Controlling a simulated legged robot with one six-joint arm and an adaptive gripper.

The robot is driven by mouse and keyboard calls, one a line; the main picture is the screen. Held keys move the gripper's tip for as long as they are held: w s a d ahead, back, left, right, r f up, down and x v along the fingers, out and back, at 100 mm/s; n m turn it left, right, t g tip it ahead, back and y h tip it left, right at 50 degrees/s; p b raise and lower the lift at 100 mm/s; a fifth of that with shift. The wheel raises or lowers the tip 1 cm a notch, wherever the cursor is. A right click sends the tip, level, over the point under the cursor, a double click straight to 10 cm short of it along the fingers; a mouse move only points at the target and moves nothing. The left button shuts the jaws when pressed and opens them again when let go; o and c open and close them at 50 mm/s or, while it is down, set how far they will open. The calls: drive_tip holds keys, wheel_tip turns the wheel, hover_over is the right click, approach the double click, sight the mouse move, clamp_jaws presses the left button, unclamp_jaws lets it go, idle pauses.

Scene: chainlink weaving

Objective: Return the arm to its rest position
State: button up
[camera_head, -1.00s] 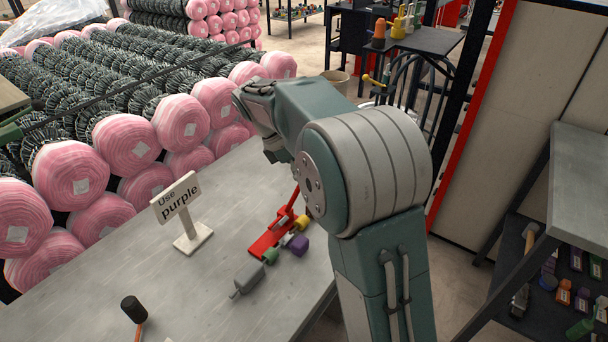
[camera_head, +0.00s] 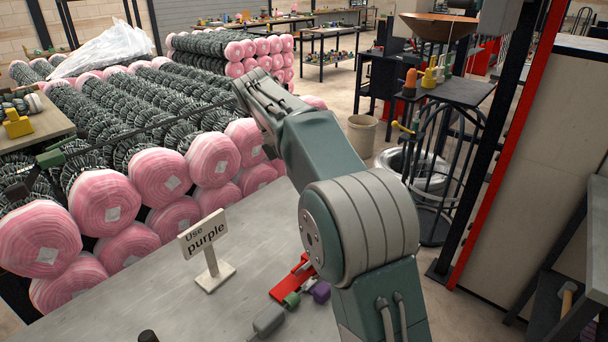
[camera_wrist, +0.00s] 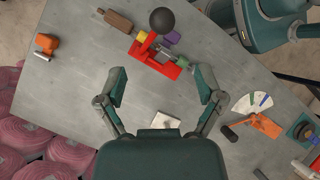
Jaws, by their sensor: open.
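My arm (camera_head: 360,225) rises from the bottom of the head view and bends away over the table (camera_head: 180,305). My gripper (camera_wrist: 162,84) is open and empty in the wrist view, its two fingers spread wide above the table. The fingers are hard to make out in the head view. Between and beyond the fingers are a red fixture (camera_wrist: 152,52) with a black ball-ended lever, and a yellow piece (camera_wrist: 141,37), a purple piece (camera_wrist: 172,38) and a green piece (camera_wrist: 182,61). A sign reading "Use purple" (camera_head: 202,235) stands on the table.
Stacked pink-ended wire rolls (camera_head: 160,178) line the table's far left side. A dark rack (camera_head: 440,95) and a red-edged post (camera_head: 510,150) stand to the right. In the wrist view, an orange tool (camera_wrist: 46,42) lies left and an orange holder (camera_wrist: 262,123) lies right.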

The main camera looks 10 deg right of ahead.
drive_tip(key=shift+r, duration=0.15)
drive_tip(key=s+d+r+m+t+y, duration=0.1)
drive_tip(key=s+m+t, duration=0.15)
drive_tip(key=s, duration=0.45)
drive_tip(key=s+d+r+m+t+y, duration=0.1)
drive_tip(key=s+d+m+t+y, duration=0.1)
drive_tip(key=s+m, duration=0.3)
drive_tip(key=s+f+m+t+y, duration=0.2)
drive_tip(key=s+f+m+t, duration=0.3)
drive_tip(key=s, duration=1)
drive_tip(key=shift+s+a+f+m, duration=0.15)
drive_tip(key=shift+a+f+m, duration=0.25)
drive_tip(key=shift+f+m, duration=1.15)
drive_tip(key=shift+f+n, duration=0.45)
drive_tip(key=shift+n, duration=0.05)
